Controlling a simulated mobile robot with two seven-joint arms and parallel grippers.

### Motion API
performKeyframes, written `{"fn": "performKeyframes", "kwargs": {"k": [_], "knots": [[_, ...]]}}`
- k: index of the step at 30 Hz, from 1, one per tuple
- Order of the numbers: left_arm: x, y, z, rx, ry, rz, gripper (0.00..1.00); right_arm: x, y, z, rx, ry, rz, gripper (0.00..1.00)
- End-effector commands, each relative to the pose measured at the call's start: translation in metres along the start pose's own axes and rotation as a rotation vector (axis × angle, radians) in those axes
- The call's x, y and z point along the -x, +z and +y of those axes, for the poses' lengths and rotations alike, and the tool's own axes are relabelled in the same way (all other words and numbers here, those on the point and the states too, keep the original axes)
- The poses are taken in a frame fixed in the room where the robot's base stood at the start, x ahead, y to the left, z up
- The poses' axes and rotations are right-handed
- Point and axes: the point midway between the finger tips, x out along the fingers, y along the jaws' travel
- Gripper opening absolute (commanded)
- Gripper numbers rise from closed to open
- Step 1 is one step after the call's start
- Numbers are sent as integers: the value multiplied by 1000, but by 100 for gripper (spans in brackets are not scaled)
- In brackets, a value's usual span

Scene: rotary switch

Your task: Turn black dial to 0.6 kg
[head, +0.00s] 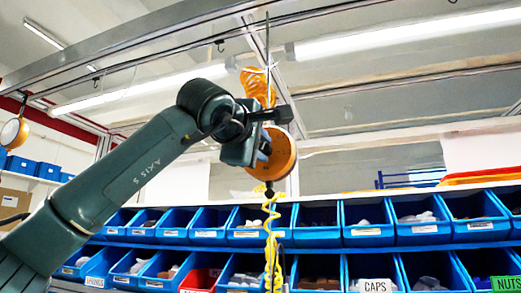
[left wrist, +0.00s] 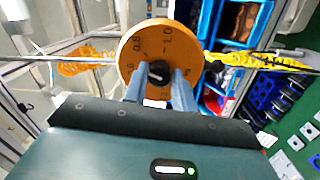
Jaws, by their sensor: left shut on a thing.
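The orange round tool balancer (head: 285,155) hangs from the overhead rail in the head view. In the left wrist view its orange face (left wrist: 158,40) carries printed numbers; I can read 0.8 and 1.0 near the top. The black dial (left wrist: 157,70) sits at the face's middle, with a pale mark on it. My left gripper (head: 263,150) is up against the face, and in the left wrist view its two blue-grey fingers (left wrist: 160,84) are shut on the dial from both sides. The lower part of the scale is partly hidden by the fingers. My right gripper is not in view.
A yellow coiled hose (head: 271,240) hangs below the balancer. An orange coil (head: 257,85) is above it. Rows of blue bins (head: 315,235) stand behind, with one red bin (head: 200,279). Another orange balancer (head: 14,132) hangs at far left.

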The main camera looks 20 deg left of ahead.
Motion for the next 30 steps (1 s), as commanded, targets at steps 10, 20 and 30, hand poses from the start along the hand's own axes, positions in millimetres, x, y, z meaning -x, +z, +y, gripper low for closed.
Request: {"fn": "performKeyframes", "kwargs": {"k": [10,20,30], "knots": [[0,1,0,254,14,10,4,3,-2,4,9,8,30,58],[0,0,0,370,21,17,4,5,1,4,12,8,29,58],[0,0,1,387,22,18,4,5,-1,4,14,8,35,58]]}}
